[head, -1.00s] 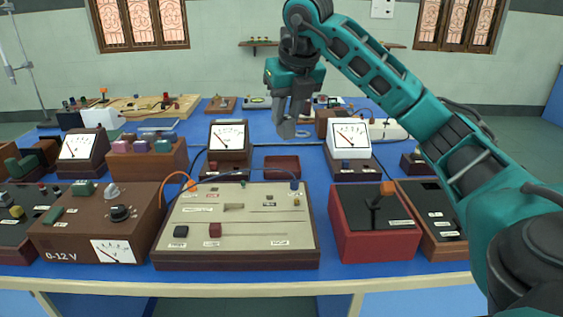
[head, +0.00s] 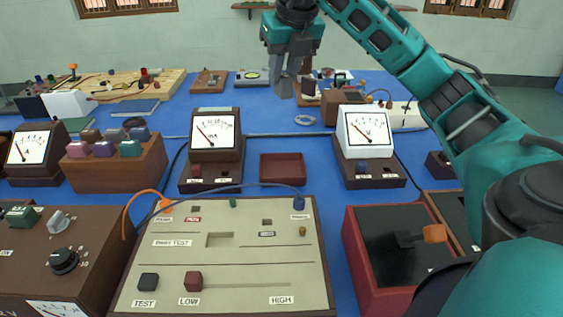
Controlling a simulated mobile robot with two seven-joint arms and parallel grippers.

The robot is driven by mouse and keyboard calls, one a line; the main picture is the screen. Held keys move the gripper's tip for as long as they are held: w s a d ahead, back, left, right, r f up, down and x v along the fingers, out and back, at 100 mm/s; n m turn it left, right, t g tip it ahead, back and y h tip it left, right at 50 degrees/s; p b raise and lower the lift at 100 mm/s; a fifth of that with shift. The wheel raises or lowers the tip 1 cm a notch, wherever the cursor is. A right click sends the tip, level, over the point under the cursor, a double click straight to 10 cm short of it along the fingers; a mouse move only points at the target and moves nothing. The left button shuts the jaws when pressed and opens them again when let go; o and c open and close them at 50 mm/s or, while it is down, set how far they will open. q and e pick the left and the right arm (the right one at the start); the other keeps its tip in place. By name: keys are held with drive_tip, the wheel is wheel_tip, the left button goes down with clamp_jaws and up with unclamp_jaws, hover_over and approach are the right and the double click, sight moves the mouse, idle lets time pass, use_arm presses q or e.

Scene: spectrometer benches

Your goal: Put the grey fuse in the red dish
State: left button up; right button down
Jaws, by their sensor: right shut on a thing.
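The red dish (head: 283,168) is a small, dark red, square tray on the blue bench, between two meters. It looks empty. My right gripper (head: 287,90) is high in the head view, pointing down, and appears above and beyond the dish. It is shut on a small grey thing, which I take to be the grey fuse; the grey fingers mostly hide it and blend with it. My left gripper is out of view.
A test panel (head: 220,270) with an empty-looking slot stands in front of the dish. Meters (head: 213,145) and (head: 369,145) flank the dish. A wooden rack (head: 115,172) of coloured blocks stands left, a red switch box (head: 372,285) front right. A cable crosses before the dish.

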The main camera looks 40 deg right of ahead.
drive_tip(key=shift+w+d+f, duration=0.1)
drive_tip(key=shift+w+d, duration=0.05)
drive_tip(key=shift+f+b, duration=2.5)
drive_tip(key=shift+f, duration=7.35)
drive_tip(key=shift+f, duration=0.15)
drive_tip(key=c, duration=0.9)
unclamp_jaws()
